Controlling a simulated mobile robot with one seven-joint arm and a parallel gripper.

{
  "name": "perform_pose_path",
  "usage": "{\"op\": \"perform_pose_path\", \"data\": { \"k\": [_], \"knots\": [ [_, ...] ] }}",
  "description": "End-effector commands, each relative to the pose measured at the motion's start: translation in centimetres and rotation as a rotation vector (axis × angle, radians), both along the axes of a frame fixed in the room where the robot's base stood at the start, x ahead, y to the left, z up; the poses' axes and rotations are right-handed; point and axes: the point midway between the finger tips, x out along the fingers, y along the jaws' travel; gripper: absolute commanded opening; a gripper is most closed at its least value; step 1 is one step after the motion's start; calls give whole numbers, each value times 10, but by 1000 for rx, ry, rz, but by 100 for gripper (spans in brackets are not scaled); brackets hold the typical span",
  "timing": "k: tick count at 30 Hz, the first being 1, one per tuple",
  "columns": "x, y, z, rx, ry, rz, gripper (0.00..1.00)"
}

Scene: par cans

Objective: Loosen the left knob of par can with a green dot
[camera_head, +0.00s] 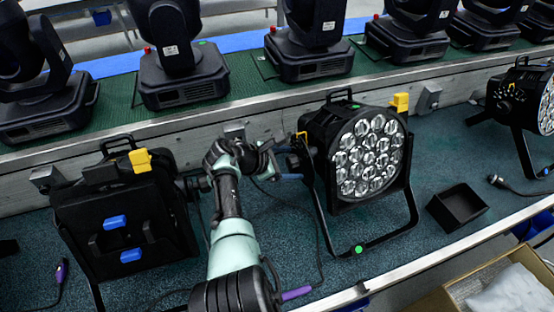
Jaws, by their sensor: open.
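The par can with the green dot (381,156) stands mid-right on the lower shelf, its many-lens face turned to the front right. Its green dot (358,249) is on the foot of its black bracket. My arm reaches up from the bottom, and my gripper (291,163) is at the can's left side with its bluish fingers apart. The left knob (294,162) is a small dark shape between or just beyond the fingertips, partly hidden by them. I cannot tell whether the fingers touch it.
Another par can (125,222) with blue clips stands close left of my arm. A third (540,100) is at the far right. An open black box (457,208) lies on the shelf. Several moving-head lights line the upper shelf. A cable hangs below my gripper.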

Motion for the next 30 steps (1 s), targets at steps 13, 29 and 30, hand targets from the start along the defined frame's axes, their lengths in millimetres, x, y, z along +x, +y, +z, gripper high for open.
{"op": "perform_pose_path", "data": {
  "k": [13,29,30],
  "knots": [
    [-32,37,40,2,-1,3,86],
    [-65,72,78,0,1,2,86],
    [-65,72,79,0,2,2,86]
  ]
}}
